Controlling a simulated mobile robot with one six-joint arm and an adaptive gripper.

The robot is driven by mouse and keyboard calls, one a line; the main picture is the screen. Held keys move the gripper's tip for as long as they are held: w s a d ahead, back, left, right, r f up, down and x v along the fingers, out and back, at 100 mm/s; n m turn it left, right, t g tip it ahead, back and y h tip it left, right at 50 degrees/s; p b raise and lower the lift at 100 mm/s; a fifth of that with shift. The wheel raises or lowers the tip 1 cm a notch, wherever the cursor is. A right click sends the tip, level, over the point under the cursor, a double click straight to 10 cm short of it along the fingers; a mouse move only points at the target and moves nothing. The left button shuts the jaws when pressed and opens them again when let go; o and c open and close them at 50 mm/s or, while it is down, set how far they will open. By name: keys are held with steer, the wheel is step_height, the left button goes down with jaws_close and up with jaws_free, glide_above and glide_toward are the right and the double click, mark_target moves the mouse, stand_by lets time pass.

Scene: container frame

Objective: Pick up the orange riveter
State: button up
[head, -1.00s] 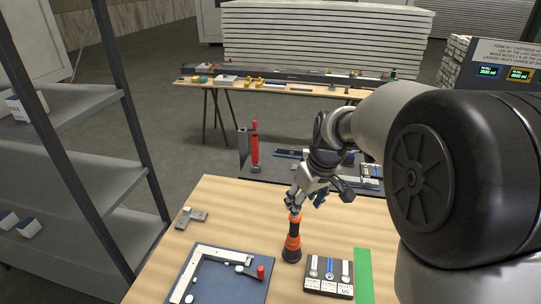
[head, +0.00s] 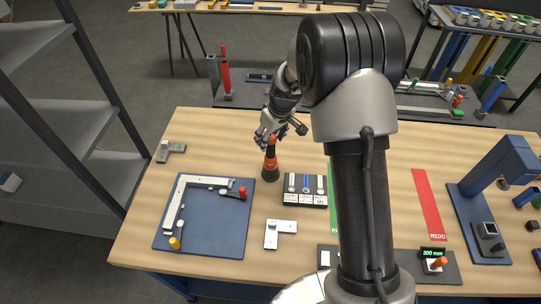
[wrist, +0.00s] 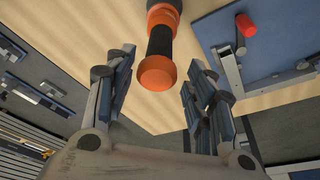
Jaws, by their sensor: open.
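The orange and black riveter (head: 270,163) stands upright on the wooden table in the head view, behind the blue fixture plate and left of the small black block. My gripper (head: 271,133) is at its top end, tilted down toward it from behind. In the wrist view the riveter (wrist: 158,48) shows with its orange end between and slightly beyond the two spread fingers of my gripper (wrist: 160,85). There is a gap on both sides, and the fingers do not visibly touch it.
A blue plate (head: 207,236) with a white L-shaped frame lies in front left of the riveter. A black block (head: 305,200) with small labelled parts is at its right. An L-shaped bracket (head: 280,232) lies in front. A grey shelf (head: 70,130) stands left.

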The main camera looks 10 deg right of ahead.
steer(key=shift+x, duration=2.75)
steer(key=shift+d, duration=0.2)
steer(key=shift+w, duration=0.1)
steer(key=c, duration=1.1)
steer(key=shift+r, duration=0.1)
steer(key=shift+c, duration=0.3)
steer(key=shift+r, duration=0.1)
step_height(320, 180, up, 20)
steer(key=p, duration=0.1)
